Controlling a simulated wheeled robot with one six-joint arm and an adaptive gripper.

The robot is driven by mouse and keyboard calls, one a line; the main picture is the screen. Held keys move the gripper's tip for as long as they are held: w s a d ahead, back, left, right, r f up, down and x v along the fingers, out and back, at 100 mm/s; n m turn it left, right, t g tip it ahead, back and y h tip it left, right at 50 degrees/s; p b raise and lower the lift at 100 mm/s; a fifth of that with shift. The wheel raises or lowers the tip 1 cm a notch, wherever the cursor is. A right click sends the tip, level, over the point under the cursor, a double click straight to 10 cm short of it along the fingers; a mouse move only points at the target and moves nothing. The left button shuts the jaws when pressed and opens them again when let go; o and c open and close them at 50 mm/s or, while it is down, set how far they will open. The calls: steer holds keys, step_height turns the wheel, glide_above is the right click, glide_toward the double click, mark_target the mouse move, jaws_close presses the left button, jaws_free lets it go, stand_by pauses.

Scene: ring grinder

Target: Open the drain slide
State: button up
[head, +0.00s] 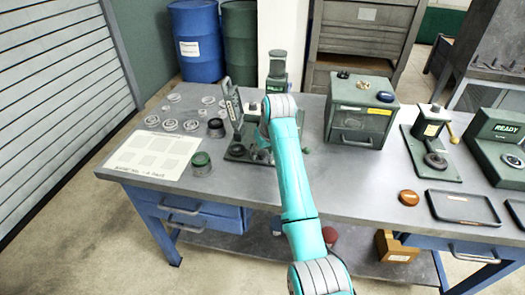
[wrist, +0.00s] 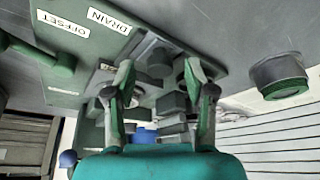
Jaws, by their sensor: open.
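The ring grinder (head: 236,150) stands on the bench behind my teal arm in the head view, partly hidden by it. Its green plate (wrist: 60,82) fills the upper left of the wrist view, with a DRAIN label (wrist: 108,20) and an OFFSET label (wrist: 62,30). A green knob (wrist: 64,64) sits by the OFFSET label. A dark round part (wrist: 160,62) shows near the DRAIN label, between the fingertips in the picture. I cannot tell which part is the drain slide. My gripper (wrist: 158,76) is open, its fingers apart; contact is unclear. The arm mostly hides it in the head view.
A green-topped dark cup (head: 201,163) stands left of the grinder, near a pale sheet (head: 150,158) and several rings. A green drawer box (head: 360,110) stands to the right. A press (head: 432,145) and dark tray (head: 462,207) are farther right. The bench's front middle is bare.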

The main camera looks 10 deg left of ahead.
steer(key=shift+r, duration=0.1)
steer(key=v, duration=1.1)
steer(key=shift+s+r, duration=0.15)
steer(key=shift+r, duration=0.2)
steer(key=shift+d, duration=0.15)
